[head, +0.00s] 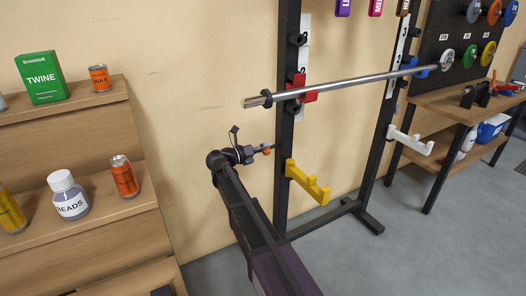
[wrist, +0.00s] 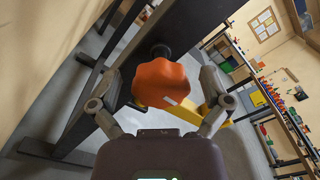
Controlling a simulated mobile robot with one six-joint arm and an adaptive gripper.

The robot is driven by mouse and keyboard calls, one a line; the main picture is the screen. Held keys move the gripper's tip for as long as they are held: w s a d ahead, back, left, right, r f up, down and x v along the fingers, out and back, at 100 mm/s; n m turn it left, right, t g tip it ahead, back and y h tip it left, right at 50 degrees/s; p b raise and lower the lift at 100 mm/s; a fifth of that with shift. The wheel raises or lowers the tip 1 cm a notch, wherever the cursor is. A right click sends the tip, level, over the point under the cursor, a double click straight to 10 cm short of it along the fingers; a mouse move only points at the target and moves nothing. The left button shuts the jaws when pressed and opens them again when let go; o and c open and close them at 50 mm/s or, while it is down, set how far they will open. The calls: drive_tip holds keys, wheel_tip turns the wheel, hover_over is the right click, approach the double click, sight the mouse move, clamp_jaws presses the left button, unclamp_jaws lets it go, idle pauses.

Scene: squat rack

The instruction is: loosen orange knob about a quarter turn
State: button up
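The orange knob (wrist: 158,80) is lobed and sits on a dark threaded stem at the rack's dark upright (wrist: 185,22). A small pale mark shows on its lower right. My gripper (wrist: 160,84) is open, with one finger on each side of the knob. A gap shows between each finger and the knob, so neither appears to touch it. In the head view, the knob (head: 267,151) is a small orange spot just beyond my gripper (head: 258,150), beside the front upright (head: 283,150). My gripper partly hides it there.
A yellow safety arm (head: 308,183) sticks out from the upright below the knob. A steel bar (head: 350,84) rests above on a red hook (head: 300,92). Wooden shelves (head: 90,215) with cans and a jar stand left. A bench (head: 465,102) stands right.

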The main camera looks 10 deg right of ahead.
drive_tip(key=shift+a, duration=0.1)
drive_tip(key=v, duration=0.7)
idle(0.8)
drive_tip(key=s+d+f+m+g+y, duration=0.4)
drive_tip(key=s+d+f+m+y, duration=0.4)
drive_tip(key=s+f+m, duration=0.4)
drive_tip(key=s+a+f+m+g+y+p, duration=0.1)
drive_tip(key=s+f+m+y, duration=0.1)
drive_tip(key=s+m+y, duration=0.5)
drive_tip(key=s+a+f+m+g+y+p, duration=0.1)
drive_tip(key=s+f+m+y, duration=0.15)
drive_tip(key=s+m, duration=0.75)
wheel_tip(320, 180, up, 38)
drive_tip(key=w+m+p, duration=0.1)
drive_tip(key=p, duration=3.6)
drive_tip(key=shift+w+f+p, duration=0.2)
drive_tip(key=shift+w+p, duration=0.1)
